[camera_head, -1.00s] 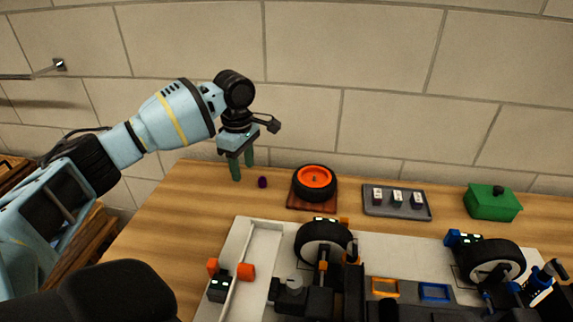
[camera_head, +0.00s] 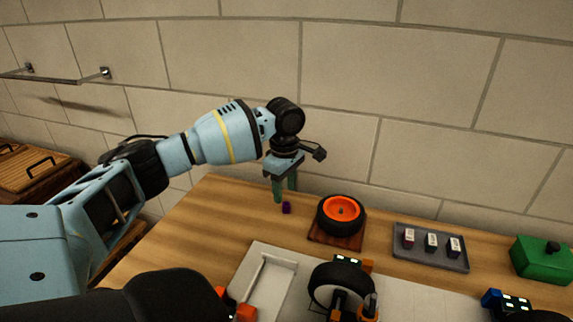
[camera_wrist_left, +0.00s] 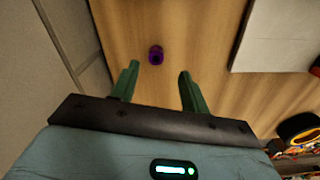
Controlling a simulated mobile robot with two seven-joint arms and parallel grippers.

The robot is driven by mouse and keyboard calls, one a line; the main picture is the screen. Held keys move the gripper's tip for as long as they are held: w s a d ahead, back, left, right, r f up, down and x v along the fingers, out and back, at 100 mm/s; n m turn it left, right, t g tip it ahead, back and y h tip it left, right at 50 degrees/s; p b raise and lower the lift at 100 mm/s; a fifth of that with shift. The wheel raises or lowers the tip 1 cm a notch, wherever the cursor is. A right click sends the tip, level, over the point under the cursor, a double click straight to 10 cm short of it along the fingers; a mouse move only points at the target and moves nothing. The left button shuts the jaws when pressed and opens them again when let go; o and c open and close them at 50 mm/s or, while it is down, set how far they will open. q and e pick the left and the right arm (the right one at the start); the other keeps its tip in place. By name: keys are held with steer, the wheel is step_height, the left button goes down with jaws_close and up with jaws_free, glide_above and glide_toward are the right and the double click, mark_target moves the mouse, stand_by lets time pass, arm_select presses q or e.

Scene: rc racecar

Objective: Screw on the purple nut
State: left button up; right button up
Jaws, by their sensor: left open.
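The purple nut (camera_head: 287,208) lies on the wooden table near its back left part. It also shows in the left wrist view (camera_wrist_left: 156,55), beyond the fingertips and roughly between their lines. My left gripper (camera_head: 285,192) is open and empty, fingers pointing down just behind the nut. Its two green fingers also show in the left wrist view (camera_wrist_left: 158,78), apart from the nut. The right gripper does not show.
A wheel with an orange rim (camera_head: 341,213) lies on a brown square base (camera_head: 337,239) right of the nut. A grey tray (camera_head: 430,247) holds three small blocks. A green box (camera_head: 543,260) stands at the right. The car's mounted black wheel (camera_head: 340,288) is in front. A wall stands behind.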

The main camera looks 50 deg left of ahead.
mark_target(286, 208)
arm_select(q)
steer(key=f, duration=0.3)
steer(key=f+b, duration=0.1)
steer(key=f, duration=0.1)
steer(key=shift+w, duration=0.3)
steer(key=shift+c, duration=0.4)
jaws_close()
